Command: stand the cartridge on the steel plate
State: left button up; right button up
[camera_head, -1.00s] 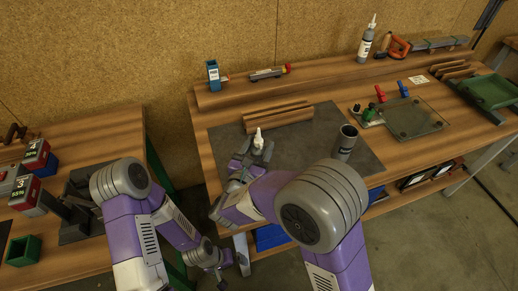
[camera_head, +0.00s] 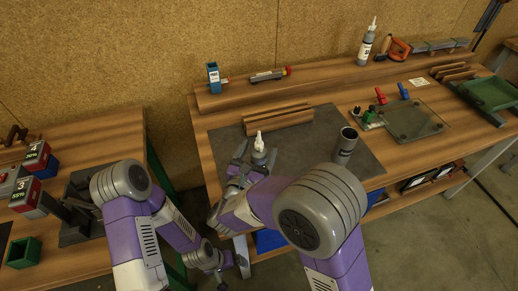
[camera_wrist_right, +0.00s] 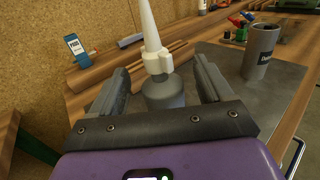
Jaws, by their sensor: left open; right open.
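The cartridge (camera_head: 259,144), a grey cylinder with a white cap and pointed nozzle, is upright over the dark steel plate (camera_head: 311,161). It also shows large in the right wrist view (camera_wrist_right: 164,92), where its base is hidden behind my gripper. My right gripper (camera_head: 255,156) is open, with one finger on each side of the cartridge; gaps show between fingers and cartridge in the wrist view. My left gripper (camera_head: 232,272) is open and empty, low in front of the bench and away from the cartridge.
A grey cup (camera_head: 345,146) stands on the plate to the right. Wooden strips (camera_head: 278,119) lie behind the cartridge. A glass panel (camera_head: 414,121) with red, green and blue clamps lies further right. Another bottle (camera_head: 367,42) stands on the back shelf.

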jog(key=v, duration=1.1)
jog(key=shift+p, duration=0.35)
